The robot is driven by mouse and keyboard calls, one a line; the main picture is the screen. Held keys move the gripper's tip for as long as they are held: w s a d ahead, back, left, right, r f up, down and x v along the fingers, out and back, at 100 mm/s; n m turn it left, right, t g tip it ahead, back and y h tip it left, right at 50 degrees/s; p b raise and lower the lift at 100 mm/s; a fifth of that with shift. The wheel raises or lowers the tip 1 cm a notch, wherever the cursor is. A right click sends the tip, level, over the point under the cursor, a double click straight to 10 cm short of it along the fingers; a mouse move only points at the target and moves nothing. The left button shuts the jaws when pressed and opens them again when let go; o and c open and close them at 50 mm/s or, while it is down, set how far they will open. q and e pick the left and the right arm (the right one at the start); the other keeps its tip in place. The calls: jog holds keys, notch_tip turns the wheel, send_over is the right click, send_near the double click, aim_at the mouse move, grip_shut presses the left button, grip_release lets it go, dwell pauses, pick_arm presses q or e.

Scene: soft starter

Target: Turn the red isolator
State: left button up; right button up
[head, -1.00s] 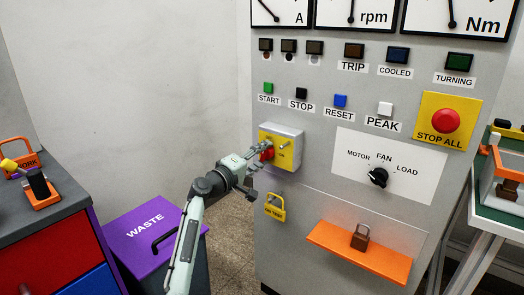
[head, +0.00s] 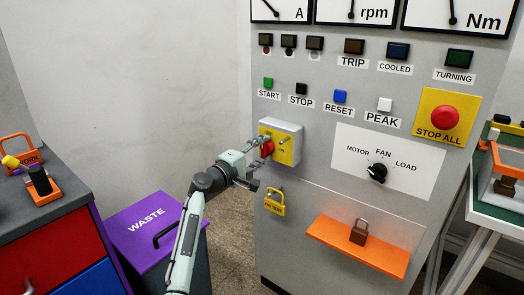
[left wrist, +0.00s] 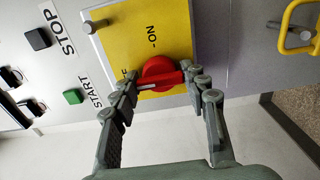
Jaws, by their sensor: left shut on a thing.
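The red isolator (head: 268,149) is a round knob with a bar handle on a yellow plate (head: 284,150) of a grey box on the panel. In the left wrist view the knob (left wrist: 160,70) shows with its bar between my fingers. A pale line on the bar points left in that view, beside partly hidden lettering; "ON" stands above the knob. My left gripper (head: 259,151) is shut on the bar; in the left wrist view its fingers (left wrist: 162,80) sit at the bar's two ends. My right gripper is not in view.
A yellow padlock (head: 275,207) hangs below the box. START (head: 268,83) and other buttons are above. A purple waste bin (head: 140,215) stands at left.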

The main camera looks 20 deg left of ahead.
pick_arm(q)
jog(key=o, duration=1)
jog(key=shift+c, duration=0.2)
jog(key=shift+s+a, duration=0.1)
jog(key=shift+s, duration=0.1)
jog(key=v, duration=1.1)
jog(key=shift+s, duration=0.3)
jog(key=shift+f, duration=0.1)
